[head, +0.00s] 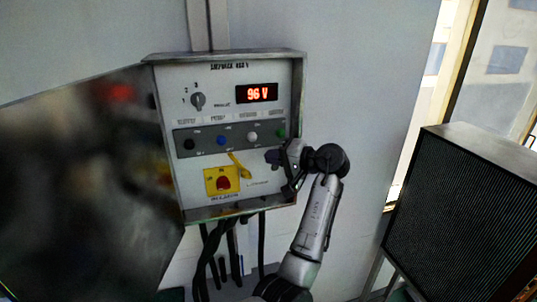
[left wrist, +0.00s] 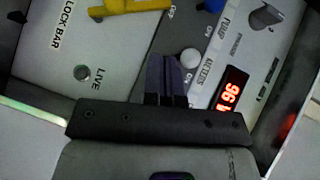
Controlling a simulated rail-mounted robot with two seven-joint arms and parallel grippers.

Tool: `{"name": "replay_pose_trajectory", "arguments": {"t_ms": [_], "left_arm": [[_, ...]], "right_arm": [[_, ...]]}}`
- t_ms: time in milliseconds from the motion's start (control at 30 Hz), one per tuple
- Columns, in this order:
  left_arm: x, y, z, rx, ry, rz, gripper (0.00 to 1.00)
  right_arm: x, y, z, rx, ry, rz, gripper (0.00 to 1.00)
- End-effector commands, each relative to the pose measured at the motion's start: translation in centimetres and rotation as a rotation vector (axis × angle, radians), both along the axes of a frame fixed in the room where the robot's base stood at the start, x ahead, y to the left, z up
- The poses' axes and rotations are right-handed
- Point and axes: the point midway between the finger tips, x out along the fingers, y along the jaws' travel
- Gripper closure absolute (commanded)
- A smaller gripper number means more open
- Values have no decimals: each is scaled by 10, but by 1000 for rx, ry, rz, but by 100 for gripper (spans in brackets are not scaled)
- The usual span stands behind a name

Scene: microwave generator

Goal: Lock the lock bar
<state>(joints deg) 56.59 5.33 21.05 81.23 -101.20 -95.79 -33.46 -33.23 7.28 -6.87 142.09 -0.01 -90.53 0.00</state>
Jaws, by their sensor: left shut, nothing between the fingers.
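My right gripper is not in view.
The button strip (head: 215,140) with black, blue, white and green buttons runs above the bar. A red display (head: 257,93) reads 96 V. The box door (head: 90,190) stands open at left. Cables (head: 262,245) hang below the box. A dark grilled unit (head: 460,215) stands at right.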

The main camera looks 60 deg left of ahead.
Motion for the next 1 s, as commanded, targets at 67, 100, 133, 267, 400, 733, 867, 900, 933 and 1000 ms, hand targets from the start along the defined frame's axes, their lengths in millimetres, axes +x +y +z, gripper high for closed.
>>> {"name": "replay_pose_trajectory", "arguments": {"t_ms": [67,100,133,267,400,733,867,900,933,1000], "left_arm": [[0,-2,1,0,0,0,100],[0,-2,1,0,0,0,100],[0,-2,1,0,0,0,100],[0,-2,1,0,0,0,100],[0,-2,0,0,0,-1,100],[-3,-17,-98,-26,-63,-197,100],[-14,-40,-172,-92,-121,-376,100],[-20,-49,-195,-123,-138,-430,100],[-24,-57,-211,-149,-149,-473,100],[-38,-77,-249,-222,-176,-567,100]], "right_arm": [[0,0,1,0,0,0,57],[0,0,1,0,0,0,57],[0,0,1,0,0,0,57],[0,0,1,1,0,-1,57],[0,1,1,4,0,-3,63],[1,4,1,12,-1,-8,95],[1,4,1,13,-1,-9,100],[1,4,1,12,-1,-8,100],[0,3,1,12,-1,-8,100],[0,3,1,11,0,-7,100]]}}
